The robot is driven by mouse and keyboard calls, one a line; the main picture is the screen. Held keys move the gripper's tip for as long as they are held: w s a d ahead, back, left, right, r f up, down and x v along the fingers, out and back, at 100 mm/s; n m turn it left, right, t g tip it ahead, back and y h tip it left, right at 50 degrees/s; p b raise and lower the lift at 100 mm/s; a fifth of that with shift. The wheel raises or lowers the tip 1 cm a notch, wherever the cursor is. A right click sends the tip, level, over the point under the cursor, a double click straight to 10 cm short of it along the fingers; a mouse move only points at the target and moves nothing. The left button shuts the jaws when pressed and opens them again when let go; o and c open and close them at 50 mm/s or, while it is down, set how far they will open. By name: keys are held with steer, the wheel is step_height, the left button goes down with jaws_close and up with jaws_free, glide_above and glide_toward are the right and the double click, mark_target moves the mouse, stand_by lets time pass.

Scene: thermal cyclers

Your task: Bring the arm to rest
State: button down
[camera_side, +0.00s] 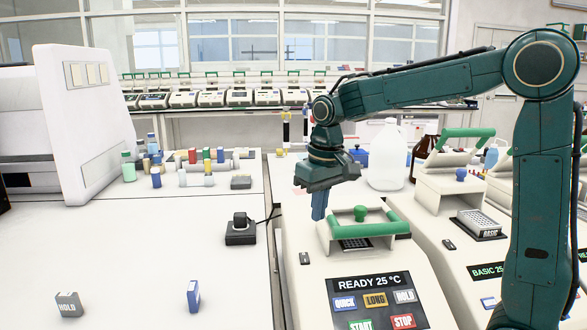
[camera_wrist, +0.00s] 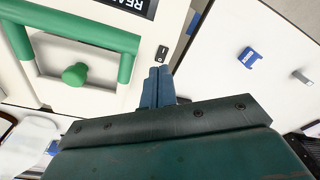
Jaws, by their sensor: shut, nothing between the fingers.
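My gripper (camera_side: 319,204) hangs from the green arm and points down, above the back left side of the nearest thermal cycler (camera_side: 312,280). Its blue fingers are together and empty. In the wrist view my gripper (camera_wrist: 158,76) shows the two fingers side by side, apart from the cycler's green handle (camera_wrist: 75,38) and knob (camera_wrist: 75,75). In the side view the cycler's green-handled lid (camera_side: 372,229) is just right of the fingers, and its display (camera_side: 369,283) reads READY 25 °C.
A second cycler (camera_side: 462,195) with an open lid stands to the right. A white jug (camera_side: 387,155) and brown bottle (camera_side: 424,152) stand behind.

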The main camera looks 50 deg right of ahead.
steer(key=s+a+n+t, duration=0.1)
steer(key=s+a+t, duration=0.1)
steer(key=s, duration=0.8)
steer(key=s+a+n+t, duration=0.1)
steer(key=s+a+t, duration=0.1)
steer(key=s, duration=0.8)
steer(key=shift+s+r, duration=0.15)
steer(key=shift+r, duration=0.1)
steer(key=shift+a, duration=0.1)
steer(key=w+d+r+n+g, duration=0.1)
steer(key=w+n, duration=0.3)
steer(key=w, duration=0.8)
steer(key=w+d+r+n+g, duration=0.1)
steer(key=w+d+n+g, duration=0.2)
steer(key=w, duration=0.8)
steer(key=shift+w+d+n+h, duration=0.35)
steer(key=shift+w+n+h, duration=0.05)
steer(key=shift+n, duration=0.8)
steer(key=shift+f, duration=0.1)
